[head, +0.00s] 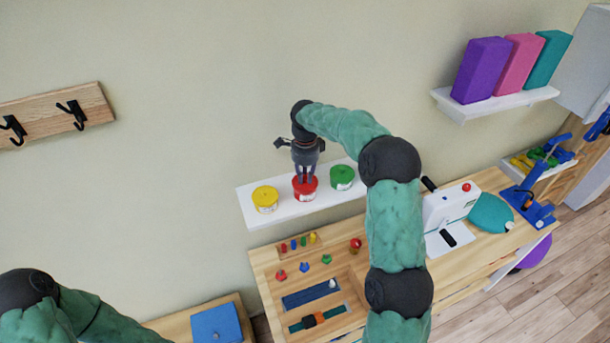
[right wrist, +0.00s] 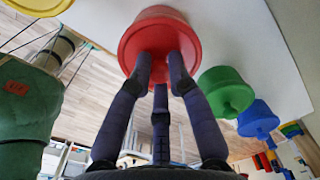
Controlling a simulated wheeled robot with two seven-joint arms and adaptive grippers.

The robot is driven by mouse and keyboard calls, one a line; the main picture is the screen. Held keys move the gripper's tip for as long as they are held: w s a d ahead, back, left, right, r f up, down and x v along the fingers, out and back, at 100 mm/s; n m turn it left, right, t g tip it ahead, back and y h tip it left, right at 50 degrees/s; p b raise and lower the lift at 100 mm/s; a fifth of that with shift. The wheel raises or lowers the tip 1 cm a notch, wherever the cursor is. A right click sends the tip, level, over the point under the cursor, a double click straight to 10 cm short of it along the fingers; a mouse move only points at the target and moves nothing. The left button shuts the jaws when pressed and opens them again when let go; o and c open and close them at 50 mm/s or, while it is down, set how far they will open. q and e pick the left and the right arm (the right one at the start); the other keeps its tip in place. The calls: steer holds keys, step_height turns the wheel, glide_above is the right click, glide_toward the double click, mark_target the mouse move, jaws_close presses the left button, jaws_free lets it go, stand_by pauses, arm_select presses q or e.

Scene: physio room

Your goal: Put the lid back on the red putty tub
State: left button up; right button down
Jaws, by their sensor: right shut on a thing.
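The red putty tub (head: 305,197) stands on the white wall shelf, between a yellow tub and a green tub. A red lid (right wrist: 142,38) fills the top of the right wrist view, with my fingers meeting at its middle. My right gripper (head: 304,180) points down over the red tub, shut on the lid; it also shows in the right wrist view (right wrist: 160,72). The lid is at the tub's top in the head view; I cannot tell whether it is fully seated. My fingers hide the grasped part. My left gripper is out of view.
The yellow tub (head: 265,198) and green tub (head: 342,177) stand close on either side on the white shelf (head: 245,205). A wooden board (head: 262,262) with pegs and knobs lies below. My right arm covers the shelf's right end.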

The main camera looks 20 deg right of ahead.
steer(key=shift+f, duration=0.1)
stand_by(0.7)
steer(key=c, duration=0.6)
jaws_free()
steer(key=shift+r+p, duration=2.15)
steer(key=shift+r, duration=1.4)
jaws_close()
